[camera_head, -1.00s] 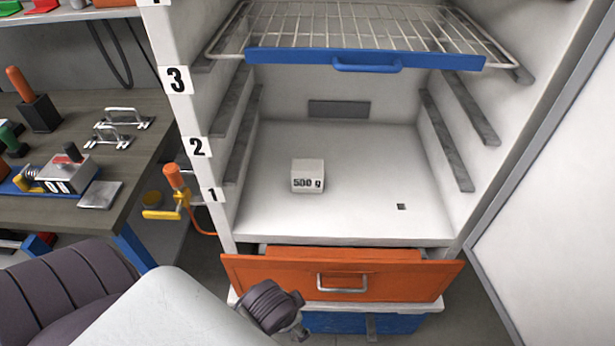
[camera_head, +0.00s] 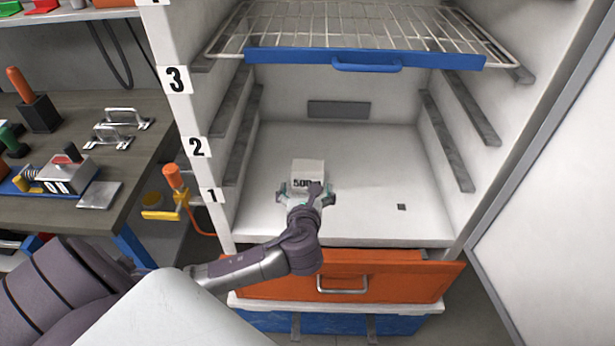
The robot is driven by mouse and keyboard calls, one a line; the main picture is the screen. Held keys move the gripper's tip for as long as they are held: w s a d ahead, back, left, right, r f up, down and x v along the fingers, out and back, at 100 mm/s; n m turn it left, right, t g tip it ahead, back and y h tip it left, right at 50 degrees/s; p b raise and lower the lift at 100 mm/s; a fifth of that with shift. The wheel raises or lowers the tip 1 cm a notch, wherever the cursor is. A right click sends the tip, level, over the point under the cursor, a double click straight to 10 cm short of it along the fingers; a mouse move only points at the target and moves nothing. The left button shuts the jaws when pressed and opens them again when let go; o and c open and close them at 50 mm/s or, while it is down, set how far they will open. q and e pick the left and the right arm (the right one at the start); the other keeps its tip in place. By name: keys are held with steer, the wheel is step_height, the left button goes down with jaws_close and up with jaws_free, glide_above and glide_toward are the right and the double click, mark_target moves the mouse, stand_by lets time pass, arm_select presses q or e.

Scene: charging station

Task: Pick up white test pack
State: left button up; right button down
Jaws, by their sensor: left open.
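The white test pack (camera_head: 308,168) is a small white block marked "500 g". It sits on the white floor of the open cabinet, left of the middle. My left gripper (camera_head: 307,188) is open, just in front of the pack, with its fingers spread to either side of the pack's near face. The gripper partly covers the label. I cannot tell whether the fingers touch the pack. My right gripper is not in view.
A wire shelf with a blue front bar (camera_head: 364,60) hangs above the pack. Rails line both side walls. An orange drawer (camera_head: 397,283) is below the cabinet floor. A cluttered workbench (camera_head: 62,215) stands at left, and an open white door (camera_head: 560,200) at right.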

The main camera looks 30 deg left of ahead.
mark_target(308, 166)
arm_select(q)
steer(key=x, duration=1.2)
steer(key=shift+w+a+f+b, duration=0.1)
steer(key=shift+w+b, duration=0.05)
steer(key=shift+b, duration=0.2)
steer(key=c, duration=1.2)
steer(key=shift+c, duration=0.4)
